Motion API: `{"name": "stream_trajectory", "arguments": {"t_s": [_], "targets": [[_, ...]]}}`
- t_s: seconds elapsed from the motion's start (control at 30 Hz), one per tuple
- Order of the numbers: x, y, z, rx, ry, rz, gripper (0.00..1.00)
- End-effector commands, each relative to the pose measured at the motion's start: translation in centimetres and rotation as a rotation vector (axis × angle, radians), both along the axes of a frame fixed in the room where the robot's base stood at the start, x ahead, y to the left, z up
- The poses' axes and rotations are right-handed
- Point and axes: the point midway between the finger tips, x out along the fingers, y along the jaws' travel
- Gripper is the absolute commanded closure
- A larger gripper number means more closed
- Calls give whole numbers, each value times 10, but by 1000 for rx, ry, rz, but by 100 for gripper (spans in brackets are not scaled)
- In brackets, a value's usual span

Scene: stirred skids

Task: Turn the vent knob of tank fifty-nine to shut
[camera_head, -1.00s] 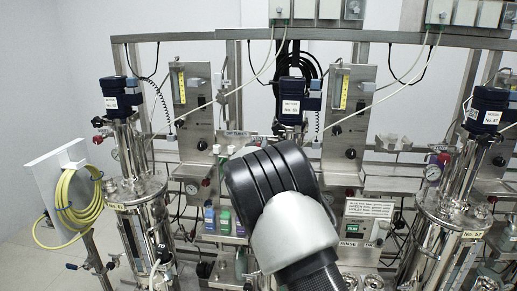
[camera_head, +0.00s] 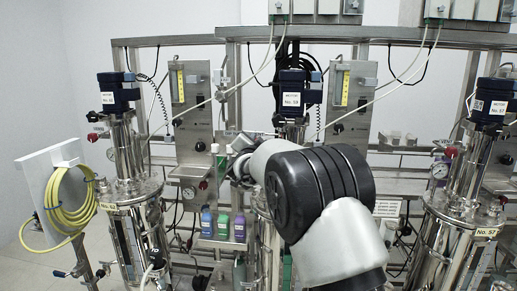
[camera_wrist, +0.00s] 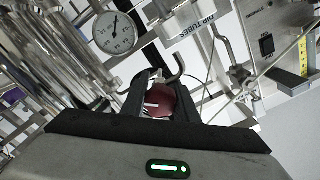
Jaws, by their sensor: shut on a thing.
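The middle motor (camera_head: 291,91) is dark blue with a label that seems to read No. 59. The tank below it is mostly hidden behind my arm. In the wrist view, a dark red round knob (camera_wrist: 158,101) with a white mark sits between the two dark fingers of my gripper (camera_wrist: 163,94), which is shut on it. In the head view my gripper is beside the top of the middle tank, on its left, and its fingertips and the knob cannot be made out. How far the knob is turned cannot be told.
A round gauge (camera_wrist: 115,33) is close to my gripper, with pipes around it. Similar tanks stand at left (camera_head: 130,192) and right (camera_head: 452,205). A yellow hose (camera_head: 68,205) hangs at far left. Coloured bottles (camera_head: 223,226) stand left of my arm.

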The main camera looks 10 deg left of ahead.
Motion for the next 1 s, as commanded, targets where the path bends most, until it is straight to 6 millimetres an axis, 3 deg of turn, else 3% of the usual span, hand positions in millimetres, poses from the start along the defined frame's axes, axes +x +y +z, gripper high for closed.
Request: {"name": "stream_trajectory", "arguments": {"t_s": [0.6, 1.0], "targets": [[0, 0, -5, 580, -19, 1, 96], [0, -1, -4, 844, -28, -1, 96]]}}
